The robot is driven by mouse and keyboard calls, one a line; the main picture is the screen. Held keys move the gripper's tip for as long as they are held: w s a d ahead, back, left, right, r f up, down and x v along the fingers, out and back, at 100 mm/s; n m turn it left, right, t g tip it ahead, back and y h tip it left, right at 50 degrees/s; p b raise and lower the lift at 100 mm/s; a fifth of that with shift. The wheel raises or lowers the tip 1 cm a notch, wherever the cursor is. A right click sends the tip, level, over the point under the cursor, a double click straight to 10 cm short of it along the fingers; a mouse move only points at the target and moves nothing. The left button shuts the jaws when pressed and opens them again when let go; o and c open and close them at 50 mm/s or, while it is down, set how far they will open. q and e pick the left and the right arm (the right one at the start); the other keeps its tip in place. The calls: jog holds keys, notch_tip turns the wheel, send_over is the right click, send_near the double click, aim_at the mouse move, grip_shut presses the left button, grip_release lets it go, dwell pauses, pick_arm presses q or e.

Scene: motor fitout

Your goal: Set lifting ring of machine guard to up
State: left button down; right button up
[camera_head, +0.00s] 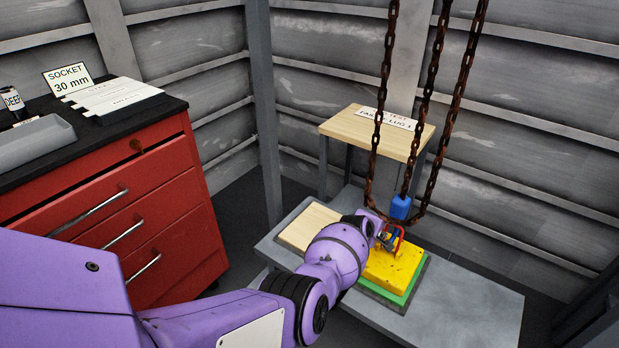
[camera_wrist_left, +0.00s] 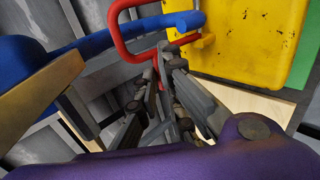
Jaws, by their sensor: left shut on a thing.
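The machine guard is a yellow plate (camera_head: 394,266) on a green layer, lying on the grey bench. It also shows in the left wrist view (camera_wrist_left: 255,40). Its red lifting ring (camera_head: 401,240) is at the plate's far edge, partly hidden by my gripper, and appears raised off the plate; its exact angle is unclear. My right gripper is not in view.
Rusty chains (camera_head: 431,100) hang over the bench (camera_head: 460,310), with a blue block (camera_head: 400,207) low on the middle one, just above the ring. A wooden stand (camera_head: 350,125) with a label is behind. A red drawer cabinet (camera_head: 160,215) stands left.

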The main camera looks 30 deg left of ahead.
pick_arm(q)
jog(key=shift+w+r, duration=0.25)
jog(key=c, duration=1.9)
grip_release()
jog(key=shift+o, duration=0.3)
jog(key=shift+w+f, duration=0.1)
jog(key=shift+f, duration=0.05)
jog(key=v, duration=1.2)
jog(key=shift+f, duration=0.1)
